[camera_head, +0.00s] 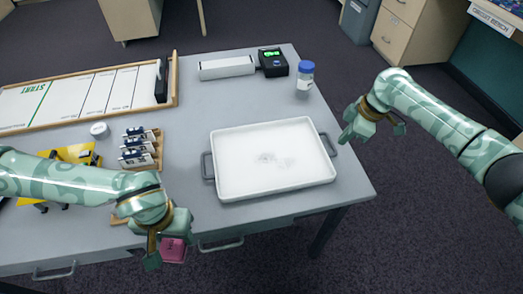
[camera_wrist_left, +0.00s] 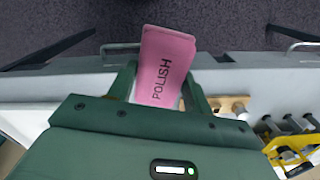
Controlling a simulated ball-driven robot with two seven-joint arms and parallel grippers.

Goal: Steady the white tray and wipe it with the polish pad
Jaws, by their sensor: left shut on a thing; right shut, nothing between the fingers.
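The white tray (camera_head: 275,160) lies flat on the grey table, with grey handles at its left and right ends. My left gripper (camera_head: 169,241) is shut on the pink polish pad (camera_head: 173,251), in front of the table's front edge and left of the tray. In the left wrist view, the pad (camera_wrist_left: 163,68) sits between the fingers with the word POLISH showing. My right gripper (camera_head: 352,129) is shut and empty, close to the tray's right handle (camera_head: 329,145); I cannot tell whether they touch.
A jar with a blue lid (camera_head: 305,78), a black device with a green display (camera_head: 272,62) and a white box (camera_head: 227,67) stand behind the tray. A rack of small vials (camera_head: 140,150), a yellow thing (camera_head: 72,154) and a START board (camera_head: 85,97) are at left.

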